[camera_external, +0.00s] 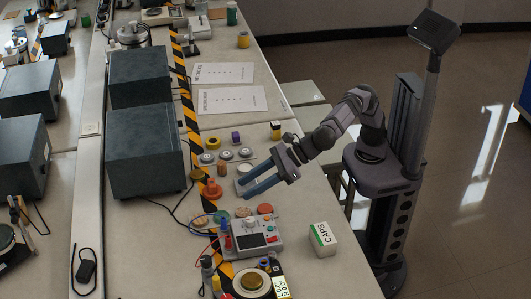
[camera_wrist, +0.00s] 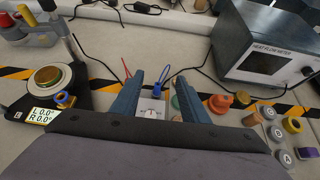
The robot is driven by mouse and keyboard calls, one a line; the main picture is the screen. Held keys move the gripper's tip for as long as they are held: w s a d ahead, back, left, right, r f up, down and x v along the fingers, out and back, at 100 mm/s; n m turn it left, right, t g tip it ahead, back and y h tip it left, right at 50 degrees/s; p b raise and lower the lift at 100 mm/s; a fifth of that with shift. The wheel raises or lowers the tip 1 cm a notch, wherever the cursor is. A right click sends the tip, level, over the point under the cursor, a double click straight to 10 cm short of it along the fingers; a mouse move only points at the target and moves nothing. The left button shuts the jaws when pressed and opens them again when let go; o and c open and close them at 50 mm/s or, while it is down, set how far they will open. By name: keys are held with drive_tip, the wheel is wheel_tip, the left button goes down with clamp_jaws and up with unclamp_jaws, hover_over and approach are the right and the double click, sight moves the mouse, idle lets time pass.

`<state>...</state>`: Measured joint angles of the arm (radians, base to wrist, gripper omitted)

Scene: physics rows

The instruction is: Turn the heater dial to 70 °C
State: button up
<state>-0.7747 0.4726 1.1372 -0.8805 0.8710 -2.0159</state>
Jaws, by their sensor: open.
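A light grey bench unit with a dark display (camera_external: 251,240) stands near the front of the bench; it looks like the heater. A pale round knob (camera_external: 250,225) sits on it, and its setting is too small to read. In the wrist view, part of a white unit (camera_wrist: 152,113) with small marks and a touch of red shows between my fingers; its lower part is hidden by my gripper. My gripper (camera_external: 243,187) is open and empty, above the bench and behind the unit in the external view. Its two blue fingers (camera_wrist: 153,78) are apart in the wrist view.
A white CAPS box (camera_external: 322,240) stands right of the unit. An orange knobbed piece (camera_external: 212,189) and several discs lie near my gripper. A round-plate instrument (camera_external: 251,282) is in front. Dark boxes (camera_external: 145,150) stand left. Red and blue cables run beside the unit.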

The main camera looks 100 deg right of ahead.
drive_tip(key=s+f+n+t+y+b, duration=0.2)
drive_tip(key=s+t+b, duration=0.45)
drive_tip(key=b, duration=1.45)
drive_tip(key=y+p, duration=0.1)
drive_tip(key=p, duration=0.1)
approach(250, 219)
drive_tip(key=w, duration=0.2)
drive_tip(key=shift+w+a+r+g, duration=0.1)
drive_tip(key=shift+w+a+g, duration=0.05)
drive_tip(key=shift+w+g, duration=0.15)
drive_tip(key=shift+w+a+b, duration=0.1)
drive_tip(key=shift+w+a, duration=0.15)
drive_tip(key=shift+w, duration=0.95)
drive_tip(key=shift+w+a+b, duration=0.15)
drive_tip(key=shift+w+a, duration=0.05)
drive_tip(key=shift+w, duration=1)
drive_tip(key=shift+w+a+b, duration=0.1)
drive_tip(key=shift+w+a, duration=0.15)
drive_tip(key=shift+w, duration=0.95)
